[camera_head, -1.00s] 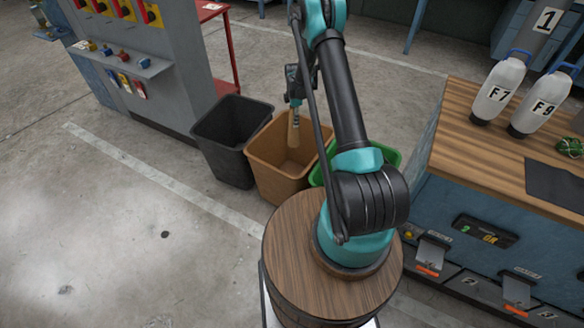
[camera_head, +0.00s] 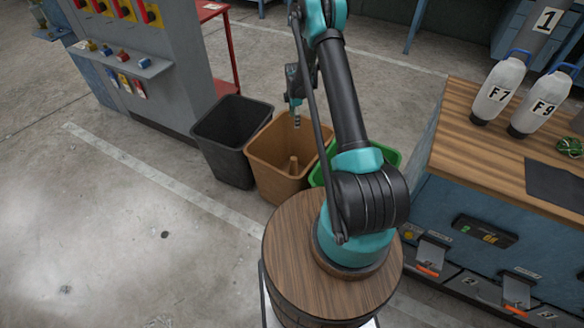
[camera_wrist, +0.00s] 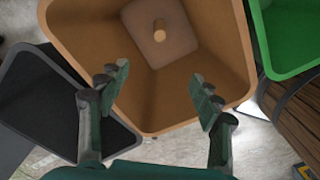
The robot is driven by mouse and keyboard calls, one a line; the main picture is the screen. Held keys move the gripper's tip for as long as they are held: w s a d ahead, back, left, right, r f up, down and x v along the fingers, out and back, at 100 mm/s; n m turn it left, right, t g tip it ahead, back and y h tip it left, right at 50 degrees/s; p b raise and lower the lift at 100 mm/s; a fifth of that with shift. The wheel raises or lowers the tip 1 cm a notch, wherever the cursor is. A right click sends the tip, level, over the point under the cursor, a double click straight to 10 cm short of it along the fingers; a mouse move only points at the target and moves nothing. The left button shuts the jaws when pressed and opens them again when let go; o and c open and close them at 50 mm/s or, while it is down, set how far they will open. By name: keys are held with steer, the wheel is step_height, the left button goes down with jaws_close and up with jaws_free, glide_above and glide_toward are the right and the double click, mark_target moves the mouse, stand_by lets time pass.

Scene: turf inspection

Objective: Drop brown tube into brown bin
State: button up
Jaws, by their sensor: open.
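The brown tube (camera_head: 293,165) is inside the brown bin (camera_head: 262,163), below my gripper and apart from it. In the wrist view the tube (camera_wrist: 159,30) shows end-on near the bin's floor, with the bin's wall (camera_wrist: 190,95) around it. My gripper (camera_head: 296,118) is above the bin opening. In the wrist view its two fingers (camera_wrist: 160,95) are spread wide with nothing between them.
A black bin (camera_head: 228,150) stands left of the brown bin and a green bin (camera_head: 385,154) stands right, partly behind my arm. A wooden-topped bench (camera_head: 480,150) with two white bottles is at the right. Floor at the left is clear.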

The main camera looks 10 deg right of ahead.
step_height(320, 180, up, 11)
steer(key=shift+r, duration=0.15)
steer(key=shift+r, duration=0.1)
stand_by(0.5)
